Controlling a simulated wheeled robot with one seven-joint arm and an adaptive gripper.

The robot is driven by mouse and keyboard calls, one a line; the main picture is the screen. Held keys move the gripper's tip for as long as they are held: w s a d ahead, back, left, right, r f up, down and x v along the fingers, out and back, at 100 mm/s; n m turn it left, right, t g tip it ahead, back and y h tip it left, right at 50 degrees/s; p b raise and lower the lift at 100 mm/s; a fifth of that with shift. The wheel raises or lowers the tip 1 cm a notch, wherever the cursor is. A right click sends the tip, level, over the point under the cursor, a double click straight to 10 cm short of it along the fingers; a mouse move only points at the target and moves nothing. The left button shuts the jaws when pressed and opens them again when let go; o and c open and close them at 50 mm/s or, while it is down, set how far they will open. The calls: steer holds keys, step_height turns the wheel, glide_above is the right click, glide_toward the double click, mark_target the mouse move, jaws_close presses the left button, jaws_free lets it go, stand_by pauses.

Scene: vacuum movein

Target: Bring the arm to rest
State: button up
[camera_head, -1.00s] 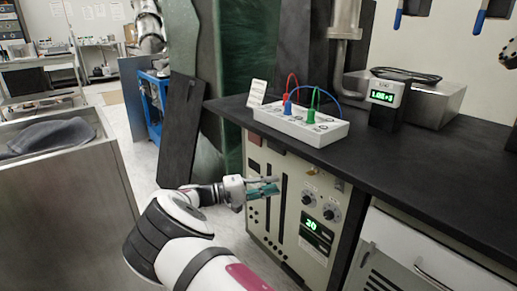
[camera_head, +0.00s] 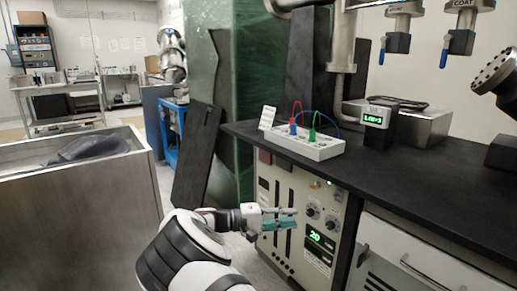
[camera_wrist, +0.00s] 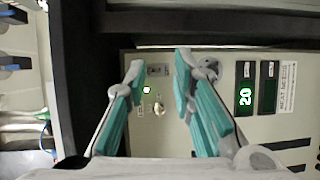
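My arm reaches forward from the bottom of the head view. My gripper (camera_head: 295,217), with teal finger pads, is in front of the beige control panel (camera_head: 267,185), just left of its round knobs (camera_head: 313,210). In the wrist view my gripper (camera_wrist: 159,65) is open, with a clear gap between the pads and nothing held. A small lit button (camera_wrist: 146,90) and a metal toggle (camera_wrist: 158,109) on the panel show through the gap. Whether the fingers touch the panel cannot be told.
The black countertop (camera_head: 420,190) overhangs the panel and carries a white box (camera_head: 305,146) with coloured cables and a small green display (camera_head: 375,117). Valves with blue handles (camera_head: 443,58) hang above. A steel cart (camera_head: 75,215) stands left. Floor shows between cart and panel.

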steer(key=s+d+r+m+g+y, duration=0.1)
steer(key=s+d+r+g+y, duration=0.1)
steer(key=s+d+r+y, duration=0.4)
steer(key=s+d+r+m+g+y, duration=0.1)
steer(key=s+d+r+g, duration=0.1)
steer(key=s+d, duration=0.35)
steer(key=s+d+r+m+g+y, duration=0.1)
steer(key=s+d+r+g+y, duration=0.2)
steer(key=s, duration=0.6)
steer(key=s+a+r+t+y, duration=0.15)
steer(key=s+y, duration=0.25)
steer(key=s, duration=1.1)
steer(key=s+a+r+t+y, duration=0.1)
steer(key=s+a+t+y, duration=0.2)
steer(key=s, duration=1.1)
step_height(320, 180, up, 30)
steer(key=d+n+t+p, duration=0.1)
steer(key=t+p, duration=0.2)
steer(key=p, duration=2.5)
steer(key=shift+t, duration=0.35)
